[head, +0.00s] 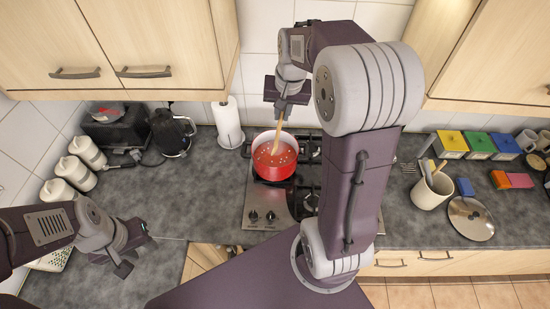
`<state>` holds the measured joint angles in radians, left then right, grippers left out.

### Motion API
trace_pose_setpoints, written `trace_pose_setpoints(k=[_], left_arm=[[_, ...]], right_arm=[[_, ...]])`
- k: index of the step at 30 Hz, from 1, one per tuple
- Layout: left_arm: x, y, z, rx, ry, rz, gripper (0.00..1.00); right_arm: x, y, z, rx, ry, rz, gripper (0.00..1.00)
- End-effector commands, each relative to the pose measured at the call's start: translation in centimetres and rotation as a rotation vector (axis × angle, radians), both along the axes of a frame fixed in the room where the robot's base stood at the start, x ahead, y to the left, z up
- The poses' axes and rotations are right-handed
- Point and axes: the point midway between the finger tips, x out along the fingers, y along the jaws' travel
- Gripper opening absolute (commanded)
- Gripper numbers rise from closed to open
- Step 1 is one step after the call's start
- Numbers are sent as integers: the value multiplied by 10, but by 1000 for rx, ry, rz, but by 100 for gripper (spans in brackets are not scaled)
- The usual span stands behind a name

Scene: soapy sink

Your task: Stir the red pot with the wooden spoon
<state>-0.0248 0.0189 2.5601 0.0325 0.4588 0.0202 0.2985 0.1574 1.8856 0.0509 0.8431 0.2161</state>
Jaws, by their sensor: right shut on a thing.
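The red pot (274,169) stands on the left side of the steel hob, with red soup and small pale bits inside. The wooden spoon (278,138) is held upright, slightly tilted, and its lower end is in the soup. My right gripper (282,108) is above the pot, shut on the upper part of the spoon. The spoon's tip is hidden in the soup. My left gripper (139,252) is low at the left, over the counter's front, apart from the pot. Its fingers are too small and angled to tell whether they are open.
A paper towel roll (228,119) and a black kettle (171,132) stand left of the hob. White canisters (72,172) line the left wall. A utensil crock (432,189), a pan lid (470,218) and colored boxes (480,143) sit at the right.

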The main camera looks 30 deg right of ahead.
Motion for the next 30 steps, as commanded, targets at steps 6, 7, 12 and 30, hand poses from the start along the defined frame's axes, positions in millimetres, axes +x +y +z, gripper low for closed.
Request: trace_pose_setpoints(k=[6, 7, 12, 30], left_arm=[[0, 0, -9, 0, 0, 0, 36], [0, 0, -9, 0, 0, 0, 36], [0, 0, -12, 0, 0, 0, 36], [0, 0, -14, 0, 0, 0, 36]], right_arm=[[-28, 17, 3, -1, -1, 2, 0], [-31, 20, 4, -1, -1, 1, 0], [-53, 33, 7, -2, -2, 2, 0], [-88, 54, 11, -1, 1, 0, 0]])
